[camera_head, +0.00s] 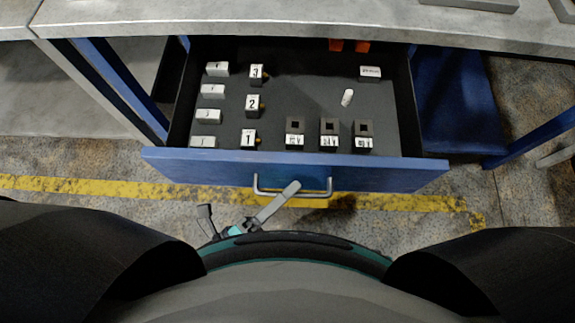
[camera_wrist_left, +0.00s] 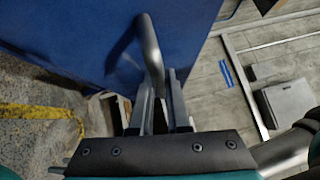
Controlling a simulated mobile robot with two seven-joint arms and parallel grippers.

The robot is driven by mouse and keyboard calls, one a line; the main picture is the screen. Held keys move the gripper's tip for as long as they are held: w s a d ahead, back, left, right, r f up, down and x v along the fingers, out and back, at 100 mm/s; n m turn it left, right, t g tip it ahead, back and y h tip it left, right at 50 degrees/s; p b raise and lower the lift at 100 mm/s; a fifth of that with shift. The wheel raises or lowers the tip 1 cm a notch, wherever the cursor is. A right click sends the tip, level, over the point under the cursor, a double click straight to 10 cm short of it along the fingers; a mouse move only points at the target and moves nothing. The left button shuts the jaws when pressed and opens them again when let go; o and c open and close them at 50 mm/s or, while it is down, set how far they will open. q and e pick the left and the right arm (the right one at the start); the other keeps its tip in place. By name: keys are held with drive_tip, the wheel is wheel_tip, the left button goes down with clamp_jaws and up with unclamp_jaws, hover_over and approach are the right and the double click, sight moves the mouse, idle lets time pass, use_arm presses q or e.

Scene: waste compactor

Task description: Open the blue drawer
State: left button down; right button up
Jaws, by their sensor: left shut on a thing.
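The blue drawer (camera_head: 295,172) is pulled out from under the grey worktop, and its inside shows. Its metal handle (camera_head: 318,193) is a bar on the middle of the blue front. My left gripper (camera_head: 292,189) reaches the handle from below, near its middle. In the left wrist view my left gripper (camera_wrist_left: 160,88) is shut on the curved handle (camera_wrist_left: 151,50), with the blue drawer front (camera_wrist_left: 75,35) beyond it. The exact contact is partly hidden by the fingers. My right gripper is not in view.
Inside the drawer are several small labelled blocks (camera_head: 295,140), a white cylinder (camera_head: 347,97) and orange pieces (camera_head: 362,46) at the back. The worktop edge (camera_head: 290,30) spans above. Blue frame legs (camera_head: 110,85) stand on both sides. A yellow floor line (camera_head: 90,190) runs below.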

use_arm(q)
drive_tip(key=c, duration=0.9)
unclamp_jaws()
drive_tip(key=shift+a, duration=0.1)
drive_tip(key=v, duration=1.5)
drive_tip(key=shift+s+f, duration=0.1)
drive_tip(key=shift+s, duration=0.05)
